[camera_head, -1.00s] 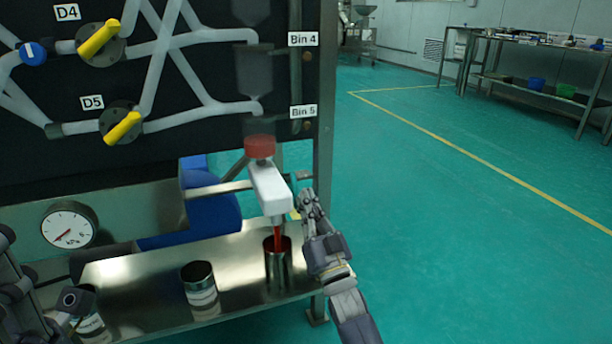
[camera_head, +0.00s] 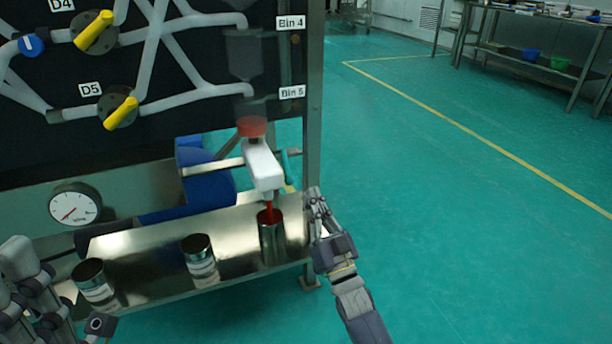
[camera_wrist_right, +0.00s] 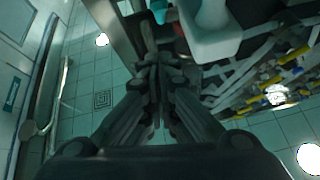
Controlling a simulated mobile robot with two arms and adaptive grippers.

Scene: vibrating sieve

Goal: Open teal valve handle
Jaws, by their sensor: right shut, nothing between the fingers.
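A small teal part (camera_wrist_right: 159,10), which looks like the valve handle, shows at the top edge of the right wrist view, left of the white spout (camera_wrist_right: 212,35). In the head view I cannot make the handle out clearly; the white spout (camera_head: 262,165) may hide it. My right gripper (camera_head: 314,197) is shut and empty, just right of the spout, by the frame post. Its closed fingers also show in the right wrist view (camera_wrist_right: 160,65), apart from the teal part. My left gripper (camera_head: 30,270) is at the lower left, far from the spout; its jaws are unclear.
Red material runs from the spout into a metal cup (camera_head: 271,240) on the steel shelf (camera_head: 140,240). Two more cups (camera_head: 198,258) (camera_head: 92,280) stand left of it. The post (camera_head: 314,90) is close to my right gripper. Open floor lies to the right.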

